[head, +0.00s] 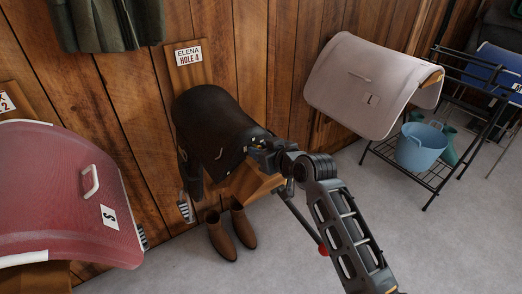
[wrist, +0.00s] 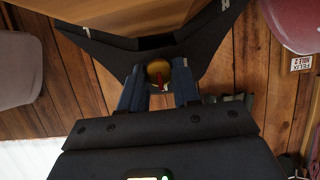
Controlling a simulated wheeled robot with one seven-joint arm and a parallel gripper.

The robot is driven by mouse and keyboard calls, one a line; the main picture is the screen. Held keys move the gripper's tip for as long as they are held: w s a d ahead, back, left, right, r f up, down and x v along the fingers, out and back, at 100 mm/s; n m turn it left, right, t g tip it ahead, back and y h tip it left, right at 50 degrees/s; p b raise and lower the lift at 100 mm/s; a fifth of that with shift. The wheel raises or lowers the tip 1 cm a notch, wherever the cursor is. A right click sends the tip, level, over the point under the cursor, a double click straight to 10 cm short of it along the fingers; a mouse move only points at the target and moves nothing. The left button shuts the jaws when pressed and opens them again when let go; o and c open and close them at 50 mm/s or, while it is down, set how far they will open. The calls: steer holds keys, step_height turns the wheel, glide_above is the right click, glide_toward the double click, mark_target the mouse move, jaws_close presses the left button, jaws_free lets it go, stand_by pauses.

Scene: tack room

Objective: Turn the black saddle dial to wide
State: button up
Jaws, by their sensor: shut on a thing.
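The black saddle (head: 205,125) sits on a wooden rack against the plank wall, under a sign (head: 189,55) reading "ELENA HOLE 4". My gripper (head: 256,152) is at the saddle's front right end. In the wrist view, a round brass dial (wrist: 159,69) with a red mark sits at the saddle's dark arch (wrist: 105,50). The two fingertips of my gripper (wrist: 159,84) are on either side of the dial and shut on it. The dial is hidden in the head view. I cannot read any width markings.
A red saddle pad (head: 60,185) is at left and a pale one (head: 345,75) at upper right. Brown boots (head: 222,240) stand on the floor below the black saddle. A black wire rack (head: 410,165) holds a blue bucket (head: 421,150). The floor at front is clear.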

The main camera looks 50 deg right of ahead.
steer(key=m+y, duration=0.1)
steer(key=m+t+b, duration=0.1)
steer(key=m+y, duration=0.1)
steer(key=m, duration=0.1)
steer(key=shift+d+f+y, duration=0.2)
steer(key=shift+d+y, duration=0.1)
steer(key=m+t+y+b, duration=0.1)
steer(key=m, duration=0.1)
steer(key=m+b, duration=0.1)
steer(key=m, duration=0.1)
steer(key=shift+s+d+t+y+b, duration=0.1)
steer(key=shift+t+y+b, duration=0.2)
steer(key=shift+t+y, duration=0.1)
stand_by(0.3)
steer(key=o, duration=1)
steer(key=shift+o, duration=0.2)
steer(key=b+v, duration=0.1)
steer(key=v, duration=0.6)
steer(key=shift+s, duration=0.45)
